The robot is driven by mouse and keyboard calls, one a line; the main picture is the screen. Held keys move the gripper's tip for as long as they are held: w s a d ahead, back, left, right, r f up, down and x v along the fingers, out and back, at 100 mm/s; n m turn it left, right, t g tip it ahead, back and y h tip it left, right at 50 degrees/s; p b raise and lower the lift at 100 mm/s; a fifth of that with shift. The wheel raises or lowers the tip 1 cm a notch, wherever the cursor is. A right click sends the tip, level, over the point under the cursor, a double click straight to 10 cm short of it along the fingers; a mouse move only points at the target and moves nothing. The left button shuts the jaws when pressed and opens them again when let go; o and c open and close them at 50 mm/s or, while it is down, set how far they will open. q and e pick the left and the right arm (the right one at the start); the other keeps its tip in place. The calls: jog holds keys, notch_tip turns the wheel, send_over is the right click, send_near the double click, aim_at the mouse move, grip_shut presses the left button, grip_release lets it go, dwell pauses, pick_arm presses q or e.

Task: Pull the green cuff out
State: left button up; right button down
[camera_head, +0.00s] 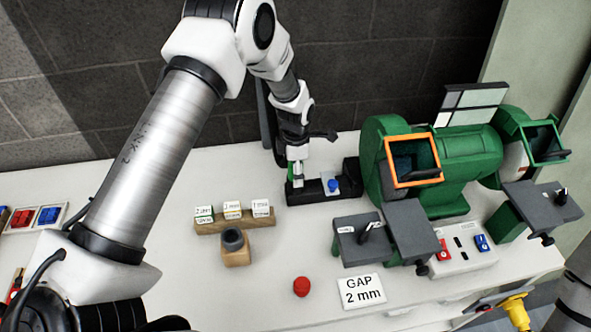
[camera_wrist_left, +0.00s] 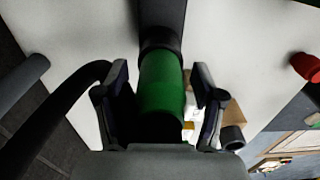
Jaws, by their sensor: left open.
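The green cuff (camera_wrist_left: 162,85) is a short green cylinder between black parts in the left wrist view. My left gripper (camera_wrist_left: 160,105) is open, with one finger on each side of the cuff. A gap shows at the left finger; whether the right finger touches the cuff I cannot tell. In the head view my left gripper is small at the end of the arm, above the black base (camera_head: 304,194) beside the grinder. Only a sliver of green shows there, mostly hidden by the arm. My right gripper is not in view.
A green bench grinder (camera_head: 452,162) with grey tool rests stands right of the base. A blue knob (camera_head: 333,185) sits on the base. A wooden card stand (camera_head: 232,225), a wooden block (camera_head: 236,256), a red knob (camera_head: 301,286) and a gap sign (camera_head: 362,291) stand nearer. The bench's left middle is clear.

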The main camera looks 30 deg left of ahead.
pick_arm(q)
jog(key=shift+p, duration=0.4)
dwell(0.5)
grip_shut()
jog(key=shift+r+p, duration=0.3)
jog(key=shift+r, duration=0.05)
jog(key=shift+r+p, duration=0.55)
jog(key=shift+r, duration=0.25)
jog(key=shift+r+p, duration=1.45)
jog(key=shift+r, duration=0.45)
jog(key=shift+r+p, duration=2.4)
jog(key=shift+r, duration=0.6)
